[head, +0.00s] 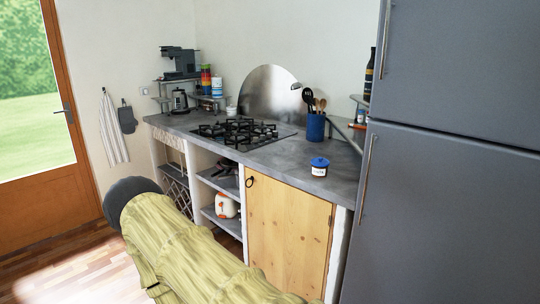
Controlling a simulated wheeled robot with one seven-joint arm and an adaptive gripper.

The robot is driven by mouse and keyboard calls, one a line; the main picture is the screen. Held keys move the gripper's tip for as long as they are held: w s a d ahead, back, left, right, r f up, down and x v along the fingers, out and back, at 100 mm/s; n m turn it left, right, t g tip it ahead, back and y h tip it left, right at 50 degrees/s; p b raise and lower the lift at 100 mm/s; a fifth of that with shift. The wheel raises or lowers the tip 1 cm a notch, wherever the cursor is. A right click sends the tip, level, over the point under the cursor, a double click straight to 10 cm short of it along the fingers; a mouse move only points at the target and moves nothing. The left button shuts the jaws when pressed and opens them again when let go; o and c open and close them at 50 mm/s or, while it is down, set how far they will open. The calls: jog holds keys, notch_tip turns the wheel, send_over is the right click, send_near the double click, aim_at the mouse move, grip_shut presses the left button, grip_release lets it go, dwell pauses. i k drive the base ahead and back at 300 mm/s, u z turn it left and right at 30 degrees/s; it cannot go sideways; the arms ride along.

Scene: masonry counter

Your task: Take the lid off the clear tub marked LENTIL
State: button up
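A small tub (319,171) with a blue lid (320,162) stands on the grey counter, near its front edge and left of the fridge. The lid sits on top of it. The tub has a pale label with dark marks, too small to read, so I cannot tell whether it says LENTIL. My arm, in a yellowish sleeve with a dark rounded end, crosses the lower left, well apart from the tub. No gripper fingers show.
A blue utensil crock (315,128) stands behind the tub, and a gas hob (243,133) lies to its left. The tall grey fridge (446,180) bounds the right. The grey counter (283,162) is clear left of the tub.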

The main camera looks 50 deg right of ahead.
aim_at(319, 161)
jog(key=z, duration=0.1)
jog(key=i, duration=1.5)
jog(key=z, duration=1.25)
jog(key=i, duration=0.85)
jog(key=z, duration=0.95)
